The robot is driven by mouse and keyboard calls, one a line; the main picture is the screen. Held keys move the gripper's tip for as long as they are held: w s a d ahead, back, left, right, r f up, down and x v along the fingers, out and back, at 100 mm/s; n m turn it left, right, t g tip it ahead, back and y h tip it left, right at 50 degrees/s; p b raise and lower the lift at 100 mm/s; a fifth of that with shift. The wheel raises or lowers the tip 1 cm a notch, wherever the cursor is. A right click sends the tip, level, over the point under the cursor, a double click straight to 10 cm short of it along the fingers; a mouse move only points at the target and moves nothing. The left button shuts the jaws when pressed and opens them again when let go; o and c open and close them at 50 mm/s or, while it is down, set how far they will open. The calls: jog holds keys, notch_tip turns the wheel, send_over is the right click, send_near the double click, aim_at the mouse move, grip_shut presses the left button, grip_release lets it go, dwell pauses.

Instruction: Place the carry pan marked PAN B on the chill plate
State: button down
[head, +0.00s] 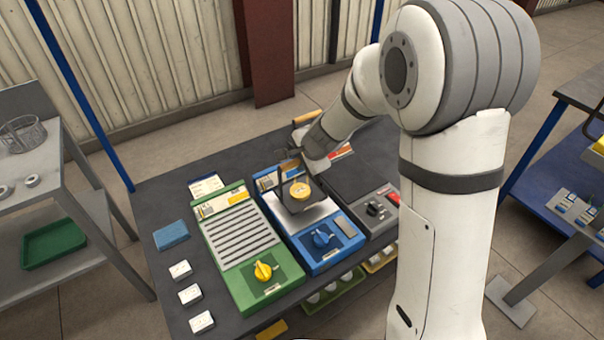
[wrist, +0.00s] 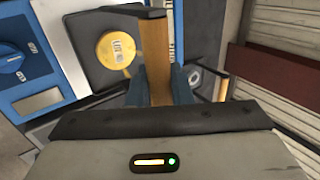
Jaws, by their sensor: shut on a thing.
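My gripper (wrist: 158,82) is shut on the wooden grip (wrist: 154,45) of a dark square pan (wrist: 95,72). In the head view my gripper (head: 312,164) is at the pan's far side. The pan (head: 290,207) carries a round yellow piece (head: 299,189), also in the wrist view (wrist: 115,49). No PAN B mark can be read. The pan is over the far part of a blue unit (head: 333,258) with a smooth pale plate (head: 312,219) and a blue knob; this looks like the chill plate. I cannot tell whether the pan touches it.
A green ribbed unit (head: 236,238) with a yellow knob stands left of the blue unit. A grey unit (head: 378,209) stands right. Another wooden handle (head: 307,117) is behind my gripper. A blue block (head: 171,235) and white blocks (head: 190,294) lie at the table's left.

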jog(key=shift+f+b, duration=0.6)
jog(key=shift+f, duration=0.85)
jog(key=shift+f, duration=0.15)
jog(key=c, duration=1.3)
grip_release()
jog(key=p+v, duration=0.4)
jog(key=v, duration=0.7)
jog(key=s+d+r+n+g+h, duration=0.1)
jog(key=s+d+r+n, duration=0.1)
jog(key=s, duration=0.5)
jog(key=s+d+r+n+g+h, duration=0.1)
jog(key=s+d+r+n, duration=0.2)
jog(key=s+d+n, duration=0.2)
jog(key=s+d+r+n+h, duration=0.1)
jog(key=s+d+n, duration=0.3)
jog(key=s, duration=0.6)
jog(key=d+r, duration=0.1)
jog(key=d, duration=0.1)
jog(key=shift+d+r+g+h, duration=0.4)
